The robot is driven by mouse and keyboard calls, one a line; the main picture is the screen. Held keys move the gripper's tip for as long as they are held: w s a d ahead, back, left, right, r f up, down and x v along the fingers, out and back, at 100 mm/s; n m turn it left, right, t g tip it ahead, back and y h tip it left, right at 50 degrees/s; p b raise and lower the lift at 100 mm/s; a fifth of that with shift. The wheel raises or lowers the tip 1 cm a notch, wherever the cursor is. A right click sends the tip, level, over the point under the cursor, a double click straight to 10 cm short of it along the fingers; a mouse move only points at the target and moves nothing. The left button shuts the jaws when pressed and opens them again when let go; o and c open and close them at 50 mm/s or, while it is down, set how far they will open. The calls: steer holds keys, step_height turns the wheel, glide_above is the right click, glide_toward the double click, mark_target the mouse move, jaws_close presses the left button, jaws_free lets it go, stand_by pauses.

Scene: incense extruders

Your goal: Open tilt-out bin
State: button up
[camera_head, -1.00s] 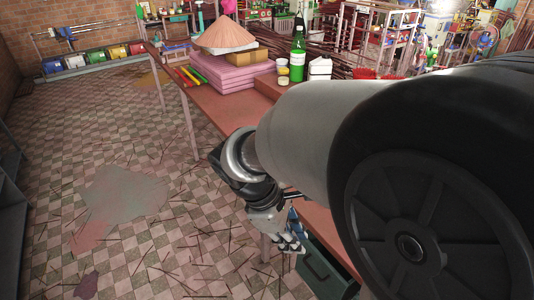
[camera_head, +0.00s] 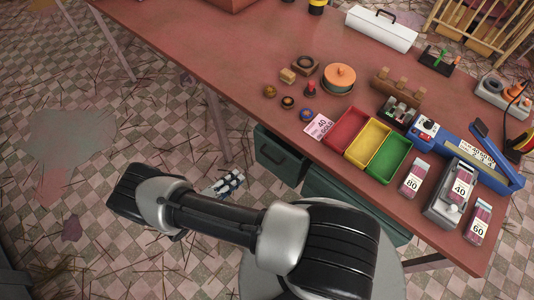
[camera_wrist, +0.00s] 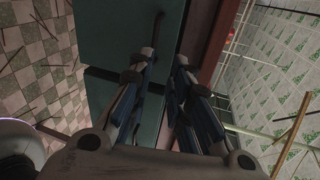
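Two dark green bins hang under the red table. The left bin (camera_head: 277,158) has a dark handle on its front and looks closed. The right bin (camera_head: 322,188) is partly hidden by my arm. My gripper (camera_head: 240,178) is in front of and a little below the left bin, apart from it in the head view. In the wrist view, my gripper (camera_wrist: 164,56) has its two blue-grey fingers apart with nothing between them. They point at a teal bin front (camera_wrist: 120,28) with a dark handle (camera_wrist: 157,26) just beyond the tips. A second teal front (camera_wrist: 102,92) lies beside it.
The red table (camera_head: 235,60) stands above the bins, its edge close to my gripper. On it are red, yellow and green trays (camera_head: 367,143), a blue sealing device (camera_head: 465,155) and labelled jars. Tiled floor with thin sticks is open at left.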

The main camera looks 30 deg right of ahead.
mark_target(267, 156)
steer(key=shift+n+t, duration=0.3)
steer(key=shift+n, duration=0.3)
steer(key=x, duration=0.6)
steer(key=f+x, duration=0.1)
steer(key=x, duration=0.5)
steer(key=s+b+x, duration=0.1)
steer(key=x, duration=0.5)
steer(key=shift+f, duration=0.15)
steer(key=shift+c, duration=0.2)
jaws_close()
